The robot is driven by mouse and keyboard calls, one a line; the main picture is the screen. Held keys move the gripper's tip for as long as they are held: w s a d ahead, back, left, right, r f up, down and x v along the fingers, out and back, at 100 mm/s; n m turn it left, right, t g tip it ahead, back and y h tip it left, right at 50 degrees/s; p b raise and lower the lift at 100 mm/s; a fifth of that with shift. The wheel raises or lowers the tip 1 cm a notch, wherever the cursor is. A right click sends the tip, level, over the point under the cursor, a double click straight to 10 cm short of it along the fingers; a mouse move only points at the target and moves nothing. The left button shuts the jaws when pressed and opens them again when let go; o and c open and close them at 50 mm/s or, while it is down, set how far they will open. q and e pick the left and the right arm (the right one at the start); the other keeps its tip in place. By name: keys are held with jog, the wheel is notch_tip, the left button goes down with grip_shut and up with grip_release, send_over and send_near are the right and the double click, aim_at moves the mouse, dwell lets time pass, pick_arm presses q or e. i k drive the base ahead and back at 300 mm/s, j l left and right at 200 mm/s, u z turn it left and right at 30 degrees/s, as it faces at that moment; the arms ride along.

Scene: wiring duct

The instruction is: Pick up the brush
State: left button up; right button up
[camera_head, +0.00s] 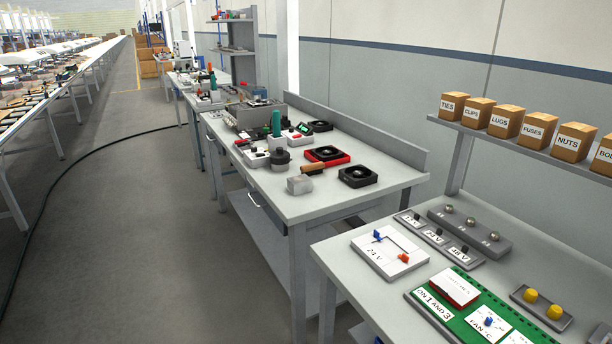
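What looks like a brush (314,168) lies on the middle workbench (318,208). I see a short brown, wood-coloured handle; its far end is too small to make out. It is beside a black fan on a red base (327,154) and behind a small grey block (299,184). Neither of my grippers shows in this view.
A black fan (357,176) and a dark round part on a white base (279,157) are also on that bench. A nearer bench (352,287) at the right holds a green board (478,318) and trays. Boxes line a shelf above. The floor aisle (150,240) at left is clear except for a dark cable.

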aim_at(312, 170)
jog(key=i+j+z, duration=0.15)
jog(key=z, duration=0.25)
jog(key=i+j+z, duration=0.15)
jog(key=z, duration=0.25)
jog(key=i+j+z, duration=0.1)
jog(key=z, duration=0.3)
jog(key=k+j, duration=0.05)
jog(key=j, duration=0.05)
